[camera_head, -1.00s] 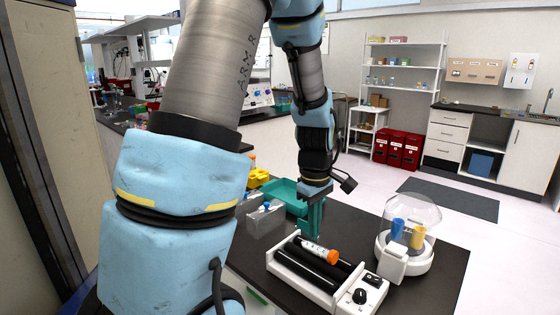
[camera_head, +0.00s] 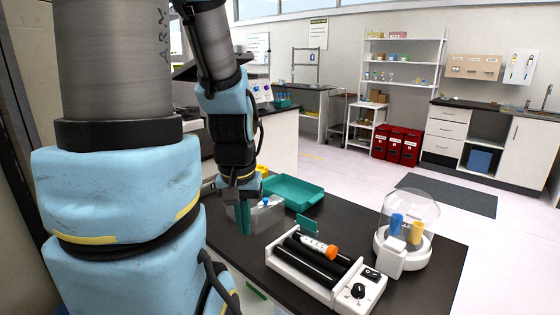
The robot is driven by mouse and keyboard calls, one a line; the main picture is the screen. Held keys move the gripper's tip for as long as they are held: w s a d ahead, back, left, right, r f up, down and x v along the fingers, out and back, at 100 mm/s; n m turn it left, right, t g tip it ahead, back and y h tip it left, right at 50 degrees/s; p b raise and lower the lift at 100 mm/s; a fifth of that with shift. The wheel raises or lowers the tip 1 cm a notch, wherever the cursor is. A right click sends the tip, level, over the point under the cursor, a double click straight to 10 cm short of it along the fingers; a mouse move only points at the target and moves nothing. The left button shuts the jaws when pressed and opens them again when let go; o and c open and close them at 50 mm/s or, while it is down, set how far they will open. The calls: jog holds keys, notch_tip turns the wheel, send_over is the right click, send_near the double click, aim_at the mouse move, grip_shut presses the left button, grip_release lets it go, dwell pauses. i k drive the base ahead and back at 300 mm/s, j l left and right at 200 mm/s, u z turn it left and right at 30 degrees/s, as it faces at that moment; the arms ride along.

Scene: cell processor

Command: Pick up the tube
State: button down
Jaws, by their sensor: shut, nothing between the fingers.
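The tube (camera_head: 313,244), clear with a dark-marked label and an orange cap (camera_head: 331,253), lies on its side on the black rollers of a white roller device (camera_head: 299,280). My gripper (camera_head: 243,220), with teal fingers, points down to the left of the roller device and apart from the tube. Its fingers look close together, with nothing seen between them. A small flat teal piece (camera_head: 307,224) stands upright just behind the tube; I cannot tell what it belongs to.
A domed device (camera_head: 405,244) with blue and yellow holders stands right of the rollers. A teal tray (camera_head: 291,192) lies behind on the dark bench (camera_head: 345,215).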

aim_at(313, 243)
jog(key=i+j, duration=0.25)
jog(key=i+j+z, duration=0.1)
jog(key=j, duration=0.4)
jog(key=i+j, duration=0.35)
